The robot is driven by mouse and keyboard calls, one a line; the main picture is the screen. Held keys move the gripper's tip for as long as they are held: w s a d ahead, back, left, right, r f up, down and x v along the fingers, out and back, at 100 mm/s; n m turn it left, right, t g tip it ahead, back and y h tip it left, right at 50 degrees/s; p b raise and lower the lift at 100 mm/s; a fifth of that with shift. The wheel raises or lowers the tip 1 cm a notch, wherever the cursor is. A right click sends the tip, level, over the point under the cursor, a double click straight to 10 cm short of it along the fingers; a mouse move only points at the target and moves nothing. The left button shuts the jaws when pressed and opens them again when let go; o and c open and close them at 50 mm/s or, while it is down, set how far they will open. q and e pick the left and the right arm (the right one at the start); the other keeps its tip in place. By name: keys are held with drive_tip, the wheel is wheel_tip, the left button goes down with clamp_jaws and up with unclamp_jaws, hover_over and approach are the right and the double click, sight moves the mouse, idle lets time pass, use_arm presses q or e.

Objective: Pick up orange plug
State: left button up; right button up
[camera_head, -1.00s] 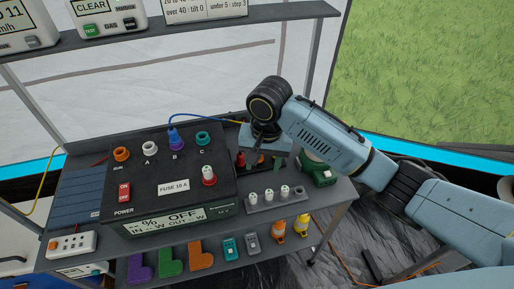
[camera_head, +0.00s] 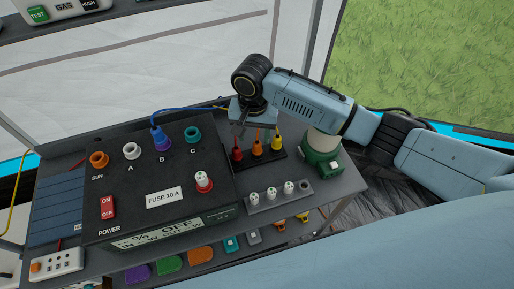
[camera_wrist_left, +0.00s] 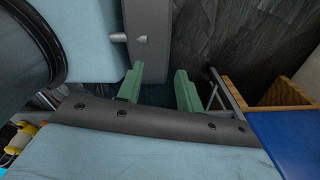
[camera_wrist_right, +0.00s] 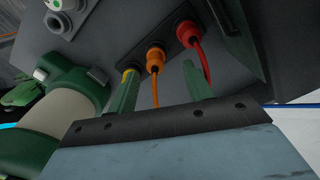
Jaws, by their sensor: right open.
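The orange plug (camera_head: 257,149) stands upright in a dark holder (camera_head: 268,158), between a red plug (camera_head: 237,154) and a yellow plug (camera_head: 277,143). The orange plug (camera_wrist_right: 155,59) also shows in the right wrist view, with an orange cable. My right gripper (camera_wrist_right: 159,70) is open, its green fingers on either side of the orange plug's line, with nothing clamped. Whether it touches the plug I cannot tell. In the head view the right gripper's tips are partly hidden. My left gripper (camera_wrist_left: 159,70) is open and empty in the left wrist view.
A black power box (camera_head: 150,205) with coloured sockets stands left of the holder; a blue plug (camera_head: 160,138) sits in socket B. A grey rack (camera_head: 277,198) of white-topped pieces is in front. A green-and-white device (camera_head: 322,158) stands close on the right.

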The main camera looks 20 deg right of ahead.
sight(257, 140)
drive_tip(key=f, duration=0.2)
drive_tip(key=d+f+b, duration=0.1)
drive_tip(key=f, duration=0.1)
drive_tip(key=shift+s+f, duration=0.15)
drive_tip(key=shift+f, duration=0.15)
drive_tip(key=shift+a+f, duration=0.1)
drive_tip(key=shift+f, duration=0.15)
drive_tip(key=c, duration=0.5)
use_arm(q)
drive_tip(key=shift+w+a+f, duration=0.7)
drive_tip(key=shift+a, duration=0.15)
use_arm(e)
drive_tip(key=c, duration=0.6)
drive_tip(key=shift+o, duration=0.2)
